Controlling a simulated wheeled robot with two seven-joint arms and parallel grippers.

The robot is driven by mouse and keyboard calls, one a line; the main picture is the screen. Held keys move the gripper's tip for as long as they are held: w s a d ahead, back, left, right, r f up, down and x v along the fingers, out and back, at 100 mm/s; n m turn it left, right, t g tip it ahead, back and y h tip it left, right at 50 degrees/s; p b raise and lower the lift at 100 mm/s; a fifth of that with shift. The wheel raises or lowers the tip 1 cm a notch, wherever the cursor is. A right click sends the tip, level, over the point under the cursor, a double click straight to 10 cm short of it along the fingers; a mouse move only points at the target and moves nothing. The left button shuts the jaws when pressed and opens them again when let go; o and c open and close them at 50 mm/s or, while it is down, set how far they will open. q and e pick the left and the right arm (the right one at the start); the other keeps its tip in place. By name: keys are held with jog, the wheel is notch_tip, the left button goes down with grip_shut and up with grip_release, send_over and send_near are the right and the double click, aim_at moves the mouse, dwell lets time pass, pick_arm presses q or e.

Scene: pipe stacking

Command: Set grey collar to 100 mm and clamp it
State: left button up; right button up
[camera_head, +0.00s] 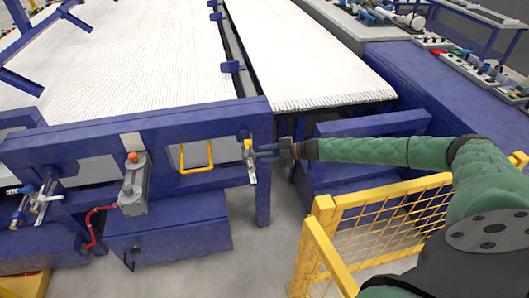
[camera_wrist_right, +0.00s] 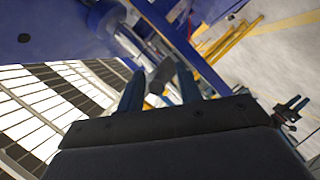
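My right gripper (camera_head: 268,152) reaches in from the right, at the right end of the blue frame, close beside a small silver and yellow fitting (camera_head: 250,161). In the right wrist view its two blue fingers (camera_wrist_right: 160,92) stand apart. A dark grey knob-like part (camera_wrist_right: 158,78) shows between them, with a gap on its left; I cannot tell whether either finger touches it. A silver rod or rail (camera_wrist_right: 135,42) runs beyond the fingers. I cannot make out the grey collar for certain, nor any millimetre marks. My left gripper does not show in the head view.
The blue frame (camera_head: 80,136) carries a yellow handle (camera_head: 183,169) and a grey cylinder unit with an orange top (camera_head: 134,185). A yellow mesh fence (camera_head: 375,215) stands under my right arm. A white slatted bed (camera_head: 130,55) lies behind. Grey floor (camera_head: 262,255) is open in front.

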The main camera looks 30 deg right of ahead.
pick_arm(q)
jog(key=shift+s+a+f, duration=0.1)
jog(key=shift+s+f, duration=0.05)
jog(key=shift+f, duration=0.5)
pick_arm(e)
jog(key=shift+w+a+f, duration=0.1)
jog(key=shift+w+a, duration=0.15)
jog(key=shift+a, duration=0.15)
